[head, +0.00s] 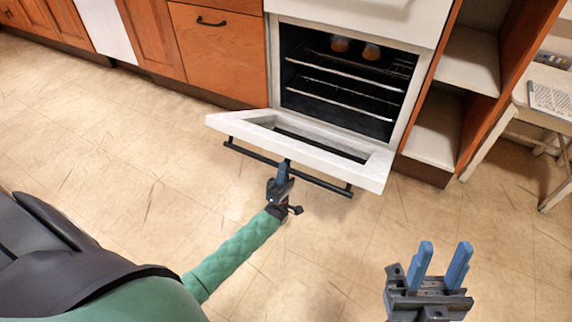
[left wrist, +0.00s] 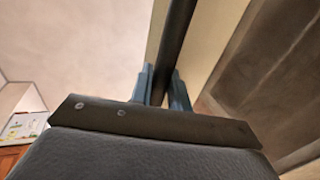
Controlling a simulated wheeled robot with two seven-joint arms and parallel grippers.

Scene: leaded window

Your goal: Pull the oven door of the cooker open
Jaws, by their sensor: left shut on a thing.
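The oven door (head: 290,144) of the white cooker (head: 355,18) hangs wide open, folded down and outward, with the dark oven cavity (head: 350,75) showing behind it. A black bar handle (head: 322,184) runs along the door's outer edge. My left gripper (head: 285,168) is shut on the handle near its middle. In the left wrist view the blue fingers (left wrist: 160,85) stand on either side of the dark bar (left wrist: 174,40). My right gripper (head: 440,262) is open and empty above the floor at the lower right, apart from the door.
Wire racks (head: 345,95) are inside the oven. Wooden cabinets (head: 218,50) stand left of the cooker and an open shelf unit (head: 468,60) stands right of it. A pale table (head: 545,105) is at the far right. The tiled floor (head: 110,140) in front is clear.

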